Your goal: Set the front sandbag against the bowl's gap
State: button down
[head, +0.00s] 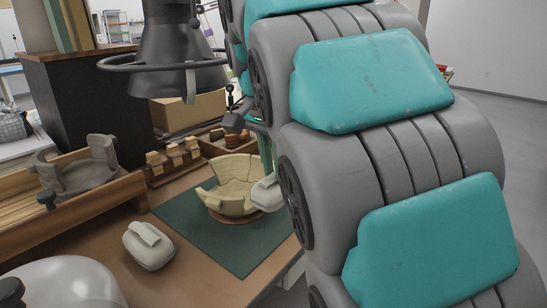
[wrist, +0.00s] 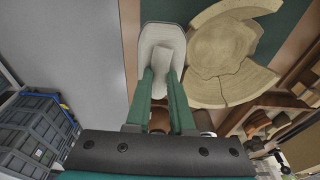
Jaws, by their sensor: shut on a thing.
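The tan bowl (head: 228,198) stands on the green mat (head: 206,248), its wall made of cracked sherds with breaks in the rim. In the wrist view the bowl (wrist: 228,50) lies right of a pale sandbag (wrist: 148,42). My gripper (wrist: 161,82) is shut on this sandbag's raised tab, one green finger on each side. In the head view this held sandbag (head: 267,194) shows at the bowl's right side, partly hidden by my arm. It is very close to the bowl; I cannot tell whether they touch. A second pale sandbag (head: 149,246) lies on the table at the front left.
A wooden tray with a grey broken vessel (head: 88,170) stands at the left. Small wooden blocks (head: 173,158) and a box of sherds (head: 232,141) are behind the mat. A dark lamp (head: 180,55) hangs above.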

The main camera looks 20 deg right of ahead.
jog(key=shift+f+b, duration=1.2)
jog(key=shift+f, duration=1.8)
jog(key=shift+f, duration=0.2)
jog(key=c, duration=0.7)
grip_release()
jog(key=shift+r, duration=0.15)
